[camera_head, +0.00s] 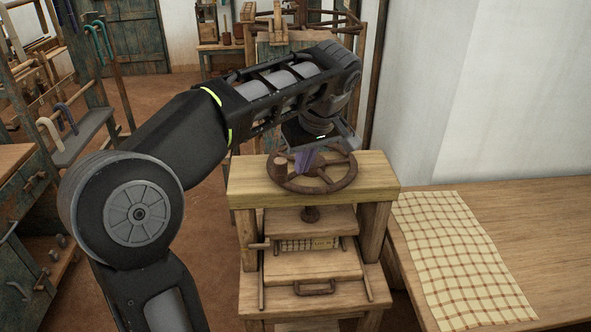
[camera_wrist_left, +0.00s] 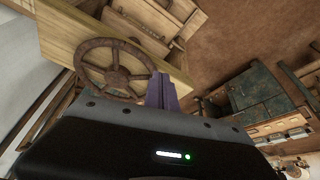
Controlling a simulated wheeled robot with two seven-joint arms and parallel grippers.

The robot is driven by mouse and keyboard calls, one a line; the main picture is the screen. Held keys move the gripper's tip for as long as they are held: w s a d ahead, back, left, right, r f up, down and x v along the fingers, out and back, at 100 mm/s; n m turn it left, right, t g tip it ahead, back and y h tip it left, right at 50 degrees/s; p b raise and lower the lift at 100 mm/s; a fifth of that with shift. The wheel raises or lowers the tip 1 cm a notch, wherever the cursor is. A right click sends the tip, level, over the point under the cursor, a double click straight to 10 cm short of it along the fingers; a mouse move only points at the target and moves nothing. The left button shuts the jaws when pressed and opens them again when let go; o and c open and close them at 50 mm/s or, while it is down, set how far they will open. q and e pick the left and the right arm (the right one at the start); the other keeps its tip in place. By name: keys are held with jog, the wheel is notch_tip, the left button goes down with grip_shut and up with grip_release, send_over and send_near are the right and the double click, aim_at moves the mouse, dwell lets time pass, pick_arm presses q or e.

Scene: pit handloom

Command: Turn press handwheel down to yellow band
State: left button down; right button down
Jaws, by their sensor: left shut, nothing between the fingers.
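The press handwheel (camera_head: 317,189) is a brown spoked wheel lying flat above the top beam (camera_head: 250,190) of a wooden press, with an upright knob on its left. It also shows in the wrist view (camera_wrist_left: 117,77). My left gripper (camera_head: 308,160) has its purple fingers together with nothing between them, over the wheel's left part. In the wrist view the fingertips (camera_wrist_left: 161,80) appear beside the rim; contact cannot be told. Below the beam, a screw (camera_head: 311,214) meets a wooden plate (camera_head: 310,222), with a pale layered stack (camera_head: 310,243) under it. I cannot make out a yellow band.
A wooden table (camera_head: 540,235) with a checked cloth (camera_head: 460,255) stands right of the press. A rack with canes (camera_head: 65,125) is at the left. A blue-green cabinet (camera_wrist_left: 260,90) shows in the wrist view. Brown floor lies open behind my left arm.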

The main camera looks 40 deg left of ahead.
aim_at(276, 173)
pick_arm(q)
jog(key=w+a+f+b, duration=0.3)
jog(key=a+f, duration=0.4)
jog(key=f, duration=0.2)
jog(key=shift+w, duration=0.15)
jog(key=shift+b, duration=0.3)
jog(key=shift+a+m+t, duration=0.3)
jog(key=shift+a+m, duration=0.5)
jog(key=shift+a, duration=0.95)
